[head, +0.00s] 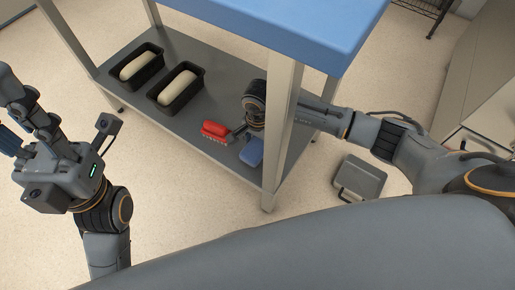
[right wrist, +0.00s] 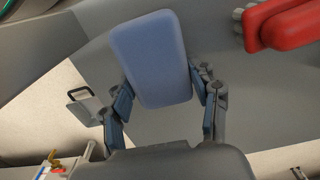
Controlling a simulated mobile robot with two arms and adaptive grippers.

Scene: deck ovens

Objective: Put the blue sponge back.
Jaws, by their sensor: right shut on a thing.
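The blue sponge (head: 251,152) is at the lower shelf of the blue-topped table in the head view, near the shelf's front edge. In the right wrist view the sponge (right wrist: 150,58) sits between the two fingers of my right gripper (right wrist: 164,103), which is shut on it. Whether the sponge touches the shelf cannot be told. My right arm reaches in past a table leg, which hides part of it. My left gripper (head: 18,110) is at the left of the head view, away from the table; its fingers are partly cut off by the picture edge.
A red brush (head: 214,130) lies on the lower shelf (head: 190,62) beside the sponge; it shows in the right wrist view (right wrist: 285,24). Two dark loaf pans (head: 176,91) with pale dough stand farther left. A table leg (head: 279,120) is close to my right arm. A grey case (head: 359,178) is on the floor.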

